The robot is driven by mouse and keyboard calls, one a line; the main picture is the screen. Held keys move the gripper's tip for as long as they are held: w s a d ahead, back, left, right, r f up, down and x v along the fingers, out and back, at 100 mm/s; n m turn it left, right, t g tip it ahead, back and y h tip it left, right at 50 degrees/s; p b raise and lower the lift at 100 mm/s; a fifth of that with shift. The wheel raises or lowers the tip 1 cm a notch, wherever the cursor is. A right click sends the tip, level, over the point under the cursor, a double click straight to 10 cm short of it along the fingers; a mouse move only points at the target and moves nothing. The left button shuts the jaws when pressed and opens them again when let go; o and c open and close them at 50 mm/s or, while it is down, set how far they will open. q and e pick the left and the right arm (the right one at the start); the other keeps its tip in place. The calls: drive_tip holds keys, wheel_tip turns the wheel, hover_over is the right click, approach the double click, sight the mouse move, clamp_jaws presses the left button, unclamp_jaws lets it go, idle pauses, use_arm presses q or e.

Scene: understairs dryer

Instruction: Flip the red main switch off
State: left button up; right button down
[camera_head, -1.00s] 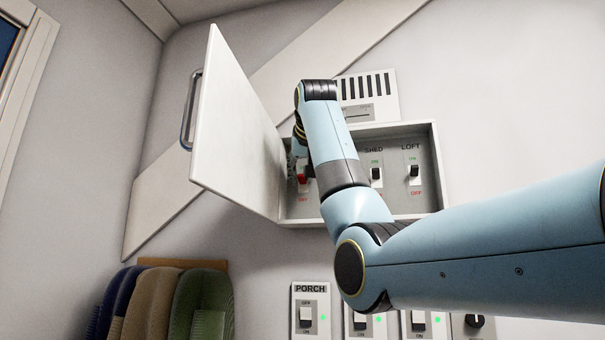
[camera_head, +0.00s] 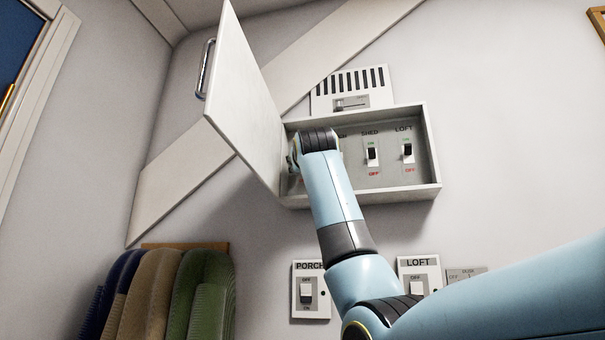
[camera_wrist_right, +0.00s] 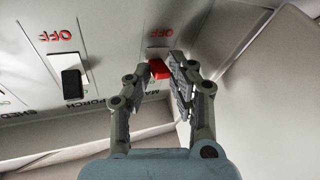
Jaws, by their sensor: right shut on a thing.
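The red main switch (camera_wrist_right: 160,69) shows in the right wrist view, below a red OFF label as that upside-down view has it. My right gripper (camera_wrist_right: 157,78) has its fingers on either side of the red lever and is shut on it. In the head view my right arm reaches into the open breaker box (camera_head: 432,150) at its left end. The arm hides the red switch and most of the gripper there. The lever's exact tilt is hard to tell. My left gripper is not in view.
The box door (camera_head: 240,100) stands open close left of my right gripper. SHED (camera_head: 372,153) and LOFT (camera_head: 408,151) switches sit to the right inside the box. Below are a PORCH wall switch (camera_head: 307,290), its indicator dark, and a LOFT one (camera_head: 417,281).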

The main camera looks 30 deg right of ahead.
drive_tip(key=shift+w+d+f+n+t+b, duration=0.1)
drive_tip(key=shift+f+n+t+b, duration=0.3)
drive_tip(key=shift+t+b, duration=0.35)
drive_tip(key=c, duration=1.5)
unclamp_jaws()
drive_tip(key=shift+r, duration=0.1)
drive_tip(key=shift+o, duration=0.2)
drive_tip(key=v, duration=1.2)
drive_tip(key=shift+w, duration=0.1)
